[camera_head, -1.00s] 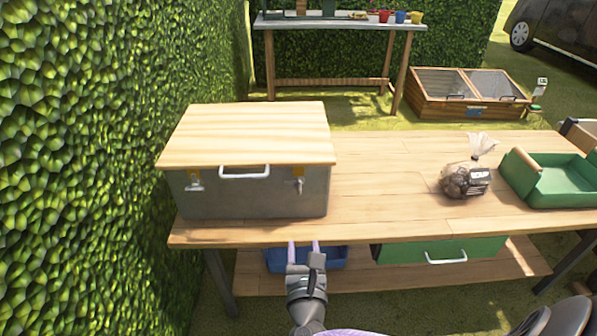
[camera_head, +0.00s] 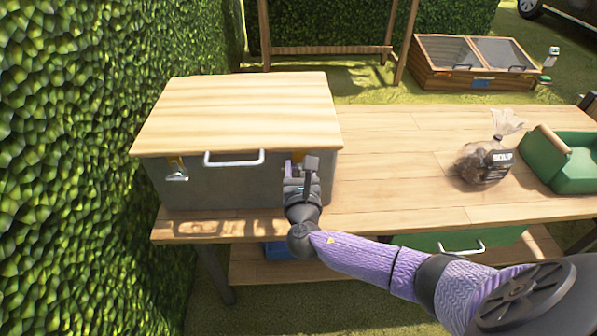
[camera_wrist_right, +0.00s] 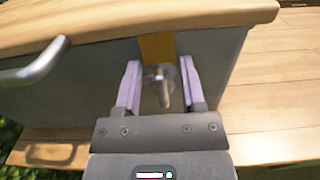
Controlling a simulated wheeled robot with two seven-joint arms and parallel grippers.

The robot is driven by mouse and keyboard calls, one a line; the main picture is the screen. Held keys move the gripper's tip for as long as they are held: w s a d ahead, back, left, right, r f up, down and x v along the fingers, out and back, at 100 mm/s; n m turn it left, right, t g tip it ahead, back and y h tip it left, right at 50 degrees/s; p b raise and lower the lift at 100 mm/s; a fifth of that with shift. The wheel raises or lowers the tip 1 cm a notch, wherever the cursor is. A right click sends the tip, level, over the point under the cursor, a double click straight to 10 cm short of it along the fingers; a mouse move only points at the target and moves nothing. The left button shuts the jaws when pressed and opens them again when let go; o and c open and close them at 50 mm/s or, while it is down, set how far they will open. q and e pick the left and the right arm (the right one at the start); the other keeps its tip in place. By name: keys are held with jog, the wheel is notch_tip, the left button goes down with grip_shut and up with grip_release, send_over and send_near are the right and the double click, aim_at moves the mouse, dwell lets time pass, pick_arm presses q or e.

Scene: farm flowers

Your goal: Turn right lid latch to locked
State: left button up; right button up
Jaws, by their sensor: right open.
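A grey metal box (camera_head: 228,187) with a wooden lid (camera_head: 240,110) stands at the left end of the workbench. My right gripper (camera_head: 300,163) is at the right part of its front face and hides the right latch in the head view. In the right wrist view, the right latch (camera_wrist_right: 162,88) is a metal knob with its handle pointing down, below a yellow plate (camera_wrist_right: 157,48). The open fingers of my right gripper (camera_wrist_right: 160,92) stand on either side of the latch, seemingly without closing on it. The left latch (camera_head: 177,170) shows on the box front. My left gripper is not in view.
A lid handle (camera_head: 234,158) sits left of the gripper, also in the wrist view (camera_wrist_right: 35,65). A bag (camera_head: 484,161) and a green tray (camera_head: 562,165) stand on the workbench (camera_head: 395,150) at right. The bench between box and bag is clear. A hedge borders the left.

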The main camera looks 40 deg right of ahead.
jog(key=shift+c, duration=0.4)
grip_shut()
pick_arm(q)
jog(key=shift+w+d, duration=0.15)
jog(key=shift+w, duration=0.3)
